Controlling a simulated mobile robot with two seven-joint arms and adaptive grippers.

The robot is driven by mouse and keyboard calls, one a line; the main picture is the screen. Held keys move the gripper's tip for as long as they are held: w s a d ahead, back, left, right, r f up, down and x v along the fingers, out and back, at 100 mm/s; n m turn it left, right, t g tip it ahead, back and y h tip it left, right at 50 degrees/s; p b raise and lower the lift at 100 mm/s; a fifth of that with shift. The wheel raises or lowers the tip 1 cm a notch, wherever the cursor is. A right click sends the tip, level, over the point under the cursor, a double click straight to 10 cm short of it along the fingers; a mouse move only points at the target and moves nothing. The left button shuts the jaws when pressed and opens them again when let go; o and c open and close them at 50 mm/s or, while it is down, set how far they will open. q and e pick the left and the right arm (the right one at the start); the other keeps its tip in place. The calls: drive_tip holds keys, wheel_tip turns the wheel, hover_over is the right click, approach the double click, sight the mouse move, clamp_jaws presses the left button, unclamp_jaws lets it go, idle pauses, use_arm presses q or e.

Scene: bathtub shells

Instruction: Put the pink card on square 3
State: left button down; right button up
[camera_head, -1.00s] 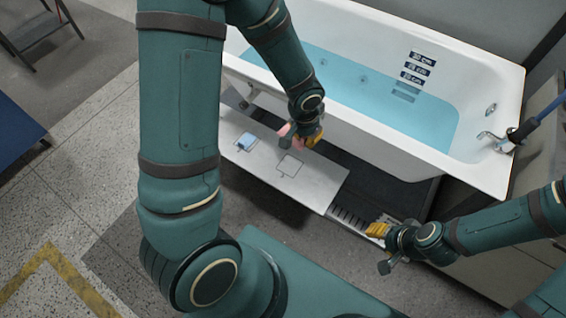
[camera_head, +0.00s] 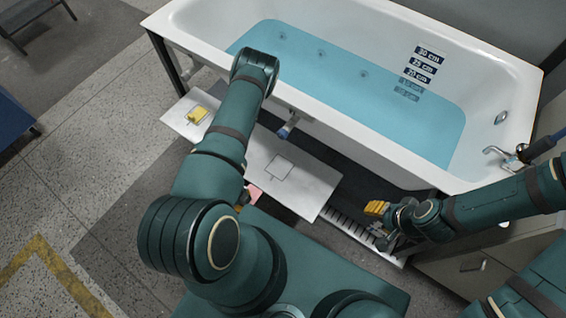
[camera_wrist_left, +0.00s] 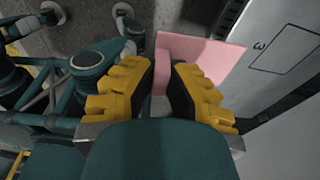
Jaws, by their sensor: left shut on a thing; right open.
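The pink card (camera_head: 253,194) shows in part in the head view, beside the front edge of the white board (camera_head: 310,185). In the left wrist view the pink card (camera_wrist_left: 205,62) is between the yellow fingers of my left gripper (camera_wrist_left: 164,72), which is shut on it. Square 3 (camera_wrist_left: 268,55) is an empty outline, just right of the card in that view; an empty outlined square (camera_head: 280,167) also shows in the head view. My left arm hides most of its gripper in the head view. My right gripper (camera_head: 376,208) is open and empty right of the board.
A yellow card (camera_head: 197,115) lies on the board's left part. My left arm covers the board's middle. The white bathtub (camera_head: 340,125) with blue water stands behind the board. A dark grate (camera_head: 350,220) lies right of the board.

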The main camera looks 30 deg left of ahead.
use_arm(q)
drive_tip(key=shift+f, duration=0.2)
drive_tip(key=b, duration=0.3)
approach(276, 175)
drive_tip(key=shift+s+d+f+b, duration=0.15)
drive_tip(key=shift+d+f+b, duration=0.25)
drive_tip(key=shift+f, duration=0.45)
wheel_tip(276, 175, down, 4)
drive_tip(key=shift+f+b, duration=0.1)
drive_tip(key=shift+b, duration=0.5)
drive_tip(key=shift+w+f, duration=0.15)
drive_tip(key=shift+w, duration=0.05)
drive_tip(key=c, duration=1.1)
unclamp_jaws()
